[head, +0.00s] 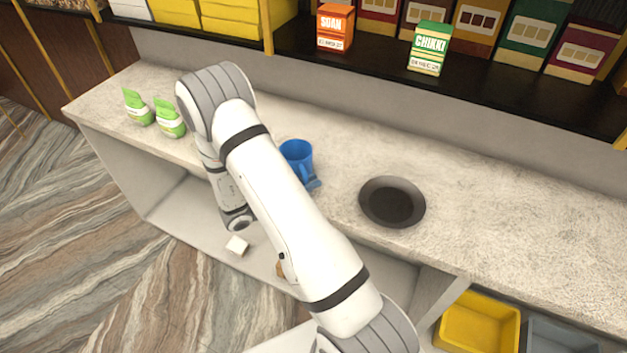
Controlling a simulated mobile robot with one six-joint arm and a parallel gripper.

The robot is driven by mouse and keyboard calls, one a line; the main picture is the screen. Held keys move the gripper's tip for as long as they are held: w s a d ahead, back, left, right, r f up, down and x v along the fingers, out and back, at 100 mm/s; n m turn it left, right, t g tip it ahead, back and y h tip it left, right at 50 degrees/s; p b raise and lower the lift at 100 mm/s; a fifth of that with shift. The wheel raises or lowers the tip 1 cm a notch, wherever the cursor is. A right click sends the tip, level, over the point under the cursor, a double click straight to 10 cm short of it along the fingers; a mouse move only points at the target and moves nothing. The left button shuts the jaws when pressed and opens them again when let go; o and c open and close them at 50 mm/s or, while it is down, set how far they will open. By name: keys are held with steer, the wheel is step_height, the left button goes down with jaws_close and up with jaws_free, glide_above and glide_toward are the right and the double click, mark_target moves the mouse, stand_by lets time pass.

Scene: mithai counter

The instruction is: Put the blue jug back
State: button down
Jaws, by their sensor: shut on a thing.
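The blue jug (297,153) shows upright at the middle of the counter, just beyond my forearm. Its open top and part of its handle are visible; its lower part is hidden by my arm. A small blue piece (314,184) shows low beside the handle; I cannot tell whether it is part of the jug. My arm crosses the middle of the view, bending down at its far end.
A dark round bowl (392,202) stands right of the jug on the pale counter (500,235). Two green packets (170,118) stand at the left. Boxes line the back shelf (380,62). A yellow bin (478,322) sits below. The counter's right is clear.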

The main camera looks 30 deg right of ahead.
steer(key=c, duration=1.4)
jaws_free()
steer(key=shift+c, duration=0.2)
